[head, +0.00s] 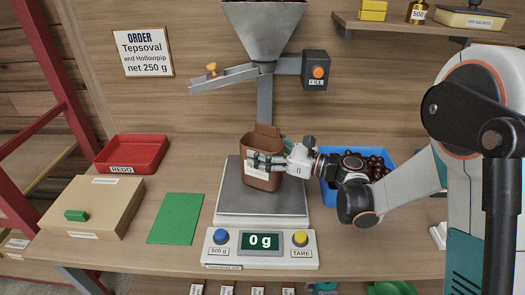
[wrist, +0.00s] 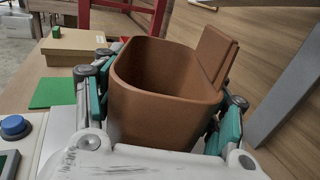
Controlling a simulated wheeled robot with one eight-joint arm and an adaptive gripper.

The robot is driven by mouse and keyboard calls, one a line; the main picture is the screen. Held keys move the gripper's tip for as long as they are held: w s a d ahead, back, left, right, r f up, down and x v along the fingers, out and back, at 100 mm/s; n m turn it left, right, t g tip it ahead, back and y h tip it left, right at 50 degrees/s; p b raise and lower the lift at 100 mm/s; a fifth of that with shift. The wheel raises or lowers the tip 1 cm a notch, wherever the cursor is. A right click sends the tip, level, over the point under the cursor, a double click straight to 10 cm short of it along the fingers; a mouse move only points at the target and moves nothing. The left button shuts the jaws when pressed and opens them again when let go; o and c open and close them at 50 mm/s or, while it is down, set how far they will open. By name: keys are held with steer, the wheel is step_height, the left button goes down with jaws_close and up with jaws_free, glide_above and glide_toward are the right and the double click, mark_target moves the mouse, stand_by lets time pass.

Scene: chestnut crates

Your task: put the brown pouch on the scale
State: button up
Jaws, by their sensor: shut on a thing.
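The brown pouch (head: 272,184) is an open-topped, upright container with a raised flap at the back. In the wrist view the pouch (wrist: 160,112) looks empty inside, with a finger along each side. My gripper (head: 262,160) is shut on it, reaching in from the right. The scale (head: 233,203) has a grey platform, and its display reads 0 g. The pouch appears over the platform; whether its base touches the plate cannot be told. The scale's blue button (wrist: 14,127) shows at the left of the wrist view.
A hopper (head: 264,30) with a chute and a FILL button box (head: 315,71) stands above and behind the scale. A blue crate (head: 329,195) of chestnuts is at right. A red REDO tray (head: 132,153), cardboard box (head: 92,205) and green mat (head: 176,218) are at left.

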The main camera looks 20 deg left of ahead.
steer(key=shift+f, duration=0.2)
steer(key=o, duration=0.8)
steer(key=shift+r, duration=0.1)
